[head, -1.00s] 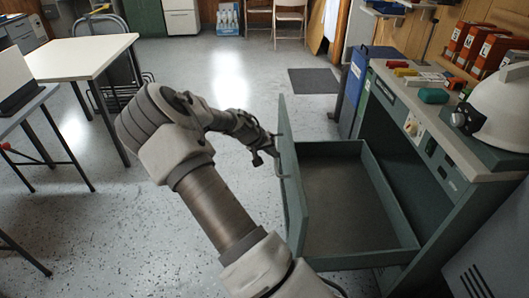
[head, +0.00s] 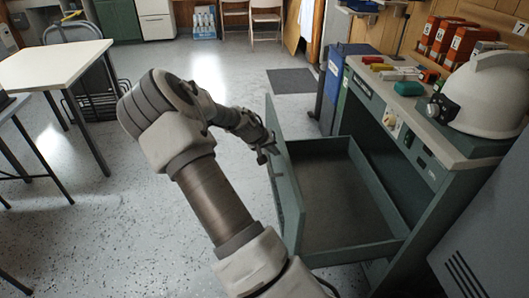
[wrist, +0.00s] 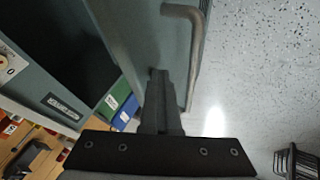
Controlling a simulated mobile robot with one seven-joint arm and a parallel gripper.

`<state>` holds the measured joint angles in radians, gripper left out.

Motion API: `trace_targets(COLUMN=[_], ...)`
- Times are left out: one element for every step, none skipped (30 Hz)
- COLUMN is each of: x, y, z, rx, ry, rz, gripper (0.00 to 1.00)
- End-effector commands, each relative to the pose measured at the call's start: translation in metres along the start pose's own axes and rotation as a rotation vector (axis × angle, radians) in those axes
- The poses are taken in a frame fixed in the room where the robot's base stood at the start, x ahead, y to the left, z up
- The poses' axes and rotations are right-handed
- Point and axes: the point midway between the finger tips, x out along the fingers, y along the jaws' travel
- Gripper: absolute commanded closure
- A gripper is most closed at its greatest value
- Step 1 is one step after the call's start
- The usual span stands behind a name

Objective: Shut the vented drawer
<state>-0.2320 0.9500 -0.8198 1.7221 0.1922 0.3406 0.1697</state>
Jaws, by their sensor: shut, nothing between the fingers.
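The drawer (head: 340,235) is green-grey, empty inside, and stands pulled far out of the workbench (head: 430,170); I see no vents on the parts in view. Its tall front panel (head: 284,185) faces left, towards my arm. In the wrist view the front panel (wrist: 140,35) has a bent metal bar handle (wrist: 196,50). My gripper (head: 264,152) is at the outer side of this panel, near its far end. In the wrist view its fingers (wrist: 158,75) are shut and empty, beside the handle and not around it. I cannot tell whether the tips touch the panel.
On the worktop are a white helmet (head: 490,95), orange boxes (head: 440,38) and small coloured items. A blue bin (head: 345,85) stands behind the drawer. A white table (head: 50,62) is at left. Speckled floor (head: 110,230) is free left of my arm.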

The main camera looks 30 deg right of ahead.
Motion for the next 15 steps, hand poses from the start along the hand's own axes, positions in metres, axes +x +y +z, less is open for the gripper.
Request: trace_targets(x=[0.009, 0.012, 0.018, 0.022, 0.027, 0.033, 0.037, 0.041, 0.047, 0.052, 0.056, 0.061, 0.066, 0.07, 0.075], y=[0.016, 0.023, 0.033, 0.042, 0.05, 0.061, 0.069, 0.078, 0.088, 0.097, 0.105, 0.115, 0.123, 0.131, 0.142], z=[0.002, 0.002, 0.002, 0.002, 0.002, 0.002, 0.002, 0.002, 0.003, 0.003, 0.003, 0.003, 0.003, 0.003, 0.003], rx=[0.009, 0.009, 0.01, 0.011, 0.01, 0.012, 0.011, 0.011, 0.01, 0.01, 0.011, 0.009, 0.01, 0.01, 0.01], ry=[-0.006, -0.006, -0.005, -0.005, -0.006, -0.006, -0.006, -0.006, -0.005, -0.005, -0.005, -0.006, -0.006, -0.005, -0.005], rz=[0.006, 0.006, 0.005, 0.005, 0.006, 0.006, 0.006, 0.006, 0.006, 0.006, 0.006, 0.006, 0.006, 0.006, 0.006], gripper=[1.0, 1.0, 1.0, 1.0, 1.0, 1.0, 1.0, 1.0, 1.0, 1.0, 1.0, 1.0, 1.0, 1.0, 1.0])
